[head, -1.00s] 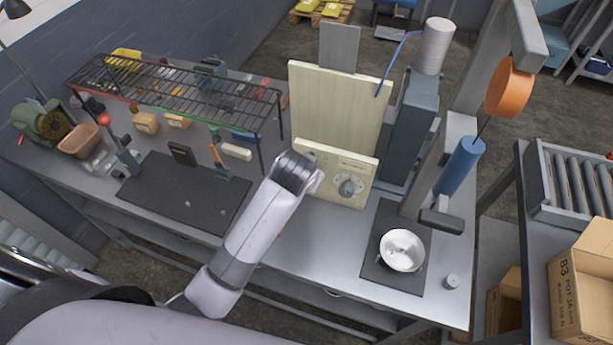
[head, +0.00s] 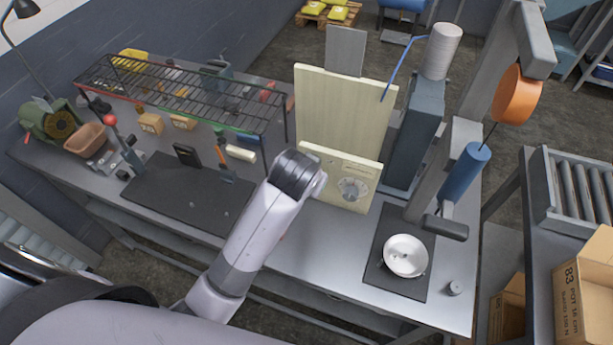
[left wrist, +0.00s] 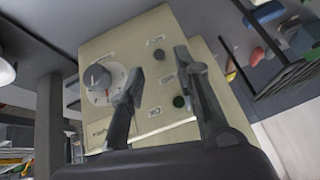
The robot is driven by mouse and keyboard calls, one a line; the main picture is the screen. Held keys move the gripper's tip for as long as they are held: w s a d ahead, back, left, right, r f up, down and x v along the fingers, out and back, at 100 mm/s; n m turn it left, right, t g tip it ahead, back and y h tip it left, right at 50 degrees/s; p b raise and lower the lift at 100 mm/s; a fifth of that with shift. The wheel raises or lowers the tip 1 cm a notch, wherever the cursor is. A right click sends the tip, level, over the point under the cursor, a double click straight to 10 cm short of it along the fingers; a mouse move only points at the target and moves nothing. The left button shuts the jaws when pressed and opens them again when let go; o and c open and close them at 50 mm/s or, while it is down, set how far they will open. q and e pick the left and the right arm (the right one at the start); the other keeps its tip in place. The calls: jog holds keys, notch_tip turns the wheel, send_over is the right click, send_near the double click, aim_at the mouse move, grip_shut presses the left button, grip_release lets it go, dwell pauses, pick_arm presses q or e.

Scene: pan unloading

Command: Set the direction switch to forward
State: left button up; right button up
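The cream control panel (head: 338,165) stands on the bench. The left wrist view shows its face (left wrist: 112,50) with a round dial and knob (left wrist: 98,77), a green button (left wrist: 179,101), a small dark knob (left wrist: 159,54) and small labels. I cannot tell which control is the direction switch; the labels are too blurred to read surely. My left gripper (left wrist: 160,60) is open and empty in front of the panel, its fingers apart and covering part of the face. In the head view my left arm hides the gripper. My right gripper is not in view.
A white pan (head: 405,256) sits on a dark plate at the right of the bench, beside a grey post. A wire rack (head: 180,95) and a dark mat (head: 190,193) lie to the left. Cardboard boxes (head: 585,290) are at the far right.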

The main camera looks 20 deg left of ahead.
pick_arm(q)
jog(key=v, duration=0.7)
jog(key=shift+r, duration=0.2)
jog(key=shift+s, duration=0.15)
jog(key=s+a+f+g, duration=0.1)
jog(key=s+a+f, duration=0.1)
jog(key=s+f, duration=0.3)
jog(key=s+a+f+g+h, duration=0.1)
jog(key=s+a+f, duration=0.2)
jog(key=s, duration=0.5)
jog(key=s+a+f+g, duration=0.1)
jog(key=s+a+f, duration=0.1)
jog(key=s+f, duration=0.3)
notch_tip(320, 180, down, 30)
jog(key=g+b, duration=0.1)
jog(key=b, duration=0.6)
jog(key=s+a+f+g+b, duration=0.1)
jog(key=s+f+b, duration=0.2)
jog(key=s+f, duration=0.6)
jog(key=s+a+f+b, duration=0.1)
jog(key=s+f+b, duration=0.3)
jog(key=s+f, duration=0.5)
notch_tip(320, 180, down, 8)
jog(key=shift+s+a+r+g, duration=0.1)
jog(key=shift+s+a+g, duration=0.2)
jog(key=shift+s+g, duration=0.1)
